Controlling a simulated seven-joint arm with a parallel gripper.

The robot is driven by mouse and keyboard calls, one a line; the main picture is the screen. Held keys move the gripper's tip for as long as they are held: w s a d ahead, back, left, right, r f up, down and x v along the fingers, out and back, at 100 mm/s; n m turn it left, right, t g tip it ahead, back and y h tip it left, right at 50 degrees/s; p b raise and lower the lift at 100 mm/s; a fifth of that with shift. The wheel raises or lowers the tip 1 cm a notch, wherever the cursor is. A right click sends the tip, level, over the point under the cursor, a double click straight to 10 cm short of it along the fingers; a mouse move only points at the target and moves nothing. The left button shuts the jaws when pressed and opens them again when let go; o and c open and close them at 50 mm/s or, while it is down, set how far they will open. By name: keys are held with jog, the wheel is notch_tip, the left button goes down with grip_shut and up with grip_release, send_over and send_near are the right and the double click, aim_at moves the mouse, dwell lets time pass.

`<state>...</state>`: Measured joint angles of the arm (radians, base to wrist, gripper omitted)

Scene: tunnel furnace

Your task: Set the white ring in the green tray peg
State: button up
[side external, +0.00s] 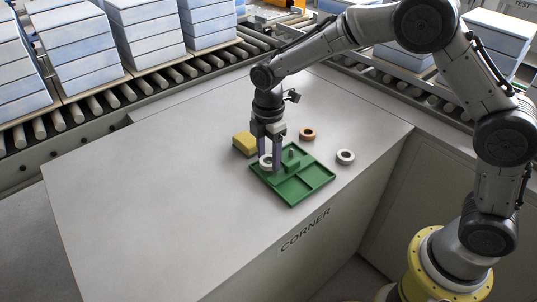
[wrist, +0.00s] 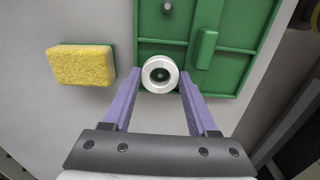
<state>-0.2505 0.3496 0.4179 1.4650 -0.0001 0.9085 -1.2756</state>
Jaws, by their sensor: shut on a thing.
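A white ring (side external: 266,161) is held between the two purple fingers of my gripper (side external: 269,165), over the left back part of the green tray (side external: 292,189). In the wrist view the ring (wrist: 160,62) sits between the fingertips (wrist: 160,82), hole facing the camera, at the tray's near edge (wrist: 240,70). Something small and grey shows inside its dark hole; I cannot tell if it is a peg under the ring. A grey peg (wrist: 168,7) stands in a tray compartment at the top of the wrist view. The ring's height above the tray is unclear.
A yellow sponge (side external: 245,144) lies left of the tray. An orange-brown ring (side external: 307,134) lies behind the tray, and another white ring (side external: 345,156) lies to its right. A raised green block (side external: 291,160) stands on the tray. The table's left side is clear.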

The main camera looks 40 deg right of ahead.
jog(key=shift+f, duration=0.2)
jog(key=o, duration=1.5)
jog(key=shift+r, duration=3.6)
